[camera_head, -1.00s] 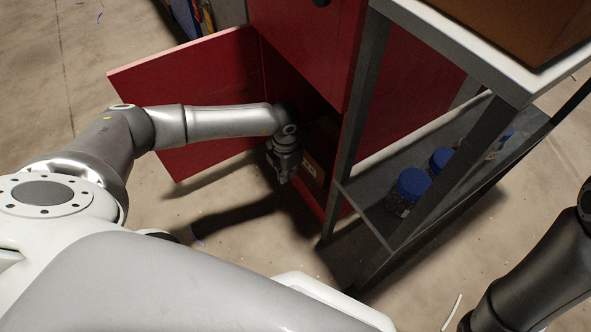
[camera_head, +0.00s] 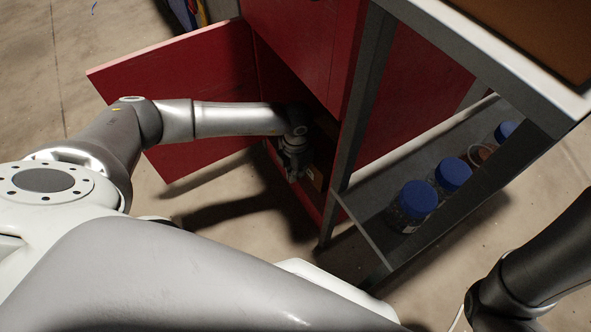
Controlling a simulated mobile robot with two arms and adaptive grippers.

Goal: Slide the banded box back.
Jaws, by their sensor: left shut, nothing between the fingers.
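A brown cardboard box (camera_head: 315,179) sits low inside the open red cabinet (camera_head: 302,52). Only a small part of it shows beside my left gripper; the rest is hidden by the gripper and shadow, and I cannot make out a band. My left gripper (camera_head: 293,176) is shut and empty, pointing down in the cabinet opening at the near side of the box. I cannot tell whether it touches the box. My right arm shows at the lower right, but its gripper is out of view.
The cabinet's red door (camera_head: 180,90) stands open to the left, behind my left arm. A grey metal shelf unit (camera_head: 365,222) stands close on the right, with several blue-lidded jars (camera_head: 418,200) on its lower shelf. Bare concrete floor (camera_head: 60,120) lies to the left.

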